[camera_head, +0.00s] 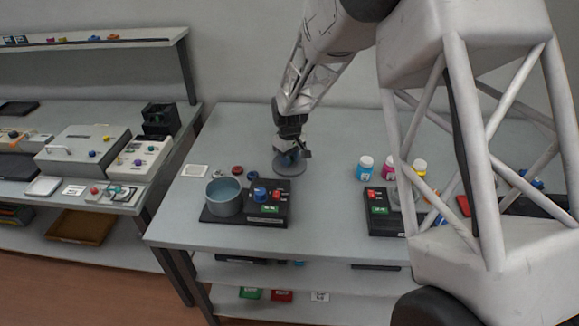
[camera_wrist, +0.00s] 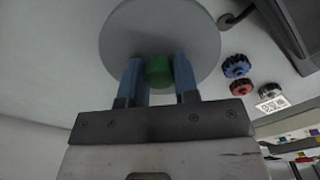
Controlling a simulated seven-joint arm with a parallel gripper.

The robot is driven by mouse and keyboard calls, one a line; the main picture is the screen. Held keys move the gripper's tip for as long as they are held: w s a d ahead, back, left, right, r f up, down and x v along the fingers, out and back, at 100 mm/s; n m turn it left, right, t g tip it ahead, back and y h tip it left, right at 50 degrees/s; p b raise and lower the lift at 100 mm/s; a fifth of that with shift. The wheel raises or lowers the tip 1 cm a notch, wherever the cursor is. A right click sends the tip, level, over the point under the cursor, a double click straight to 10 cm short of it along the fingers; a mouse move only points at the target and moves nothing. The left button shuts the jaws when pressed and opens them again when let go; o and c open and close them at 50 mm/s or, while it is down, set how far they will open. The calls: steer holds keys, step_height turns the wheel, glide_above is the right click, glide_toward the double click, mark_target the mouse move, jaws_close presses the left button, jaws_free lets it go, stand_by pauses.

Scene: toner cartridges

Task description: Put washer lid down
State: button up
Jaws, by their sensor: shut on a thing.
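The washer lid (camera_head: 289,169) is a flat grey disc at the back of the table, behind the washer; it also fills the top of the wrist view (camera_wrist: 135,30). My gripper (camera_head: 291,152) is above the disc, with its two blue fingers on either side of the lid's green knob (camera_wrist: 158,72), shut on it in the wrist view (camera_wrist: 158,84). The disc lies flat, at or close to the tabletop; I cannot tell if it touches. The washer pot (camera_head: 224,204) is an open grey-blue cylinder on a black base, its top uncovered.
A control box (camera_head: 267,206) with blue and red knobs stands beside the pot. Red (camera_head: 237,170) and blue (camera_head: 253,174) caps and a white square (camera_head: 194,171) lie left of the lid. Several bottles (camera_head: 365,168) stand at right. Table between lid and bottles is clear.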

steer(key=shift+f, duration=1.8)
steer(key=shift+f, duration=0.1)
steer(key=o, duration=0.9)
steer(key=shift+f, duration=0.1)
steer(key=shift+o, duration=0.2)
step_height(320, 180, up, 12)
steer(key=shift+r, duration=0.15)
